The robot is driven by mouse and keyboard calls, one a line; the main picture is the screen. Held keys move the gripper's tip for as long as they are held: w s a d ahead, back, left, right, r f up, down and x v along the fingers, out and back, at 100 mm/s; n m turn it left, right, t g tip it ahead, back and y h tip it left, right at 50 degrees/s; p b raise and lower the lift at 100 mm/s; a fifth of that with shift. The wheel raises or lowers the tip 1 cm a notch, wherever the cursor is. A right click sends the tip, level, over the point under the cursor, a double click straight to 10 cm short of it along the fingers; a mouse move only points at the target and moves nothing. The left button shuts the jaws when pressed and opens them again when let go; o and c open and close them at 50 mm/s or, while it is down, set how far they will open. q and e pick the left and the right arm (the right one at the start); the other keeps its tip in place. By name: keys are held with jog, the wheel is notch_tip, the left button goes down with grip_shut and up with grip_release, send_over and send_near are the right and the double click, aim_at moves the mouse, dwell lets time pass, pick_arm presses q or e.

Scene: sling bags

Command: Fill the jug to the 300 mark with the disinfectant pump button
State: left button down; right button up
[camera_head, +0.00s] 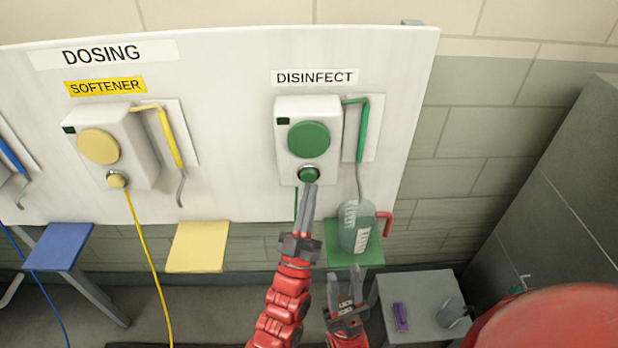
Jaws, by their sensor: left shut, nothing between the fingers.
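The disinfectant pump (309,110) is a white box with a green disc under the DISINFECT label. Its small green button (308,174) sits in a metal ring at the box's lower front. My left gripper (309,190) is shut and empty, its tips at the button's lower edge; I cannot tell whether the button is pressed in. The clear jug (356,228) with a red handle stands on the green shelf (340,255) below the green pipe's metal spout (359,182). The liquid level and the 300 mark are too small to read. My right gripper (346,288) is open and empty below the shelf.
The softener pump (112,145) with its yellow button is on the left, above a yellow shelf (198,247). A blue shelf (58,247) is further left. At lower right, a grey table (420,290) holds a purple object (400,316) and a clear container (452,313).

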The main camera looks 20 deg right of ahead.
pick_arm(q)
jog(key=shift+w+d+b, duration=0.1)
jog(key=shift+w+b, duration=0.3)
jog(key=shift+b, duration=0.25)
jog(key=shift+w+d+b, duration=0.1)
jog(key=shift+w+b, duration=0.35)
jog(key=shift+b, duration=0.15)
dwell(0.7)
jog(key=shift+s, duration=0.1)
dwell(5.3)
jog(key=shift+s+a, duration=0.2)
jog(key=shift+s, duration=0.55)
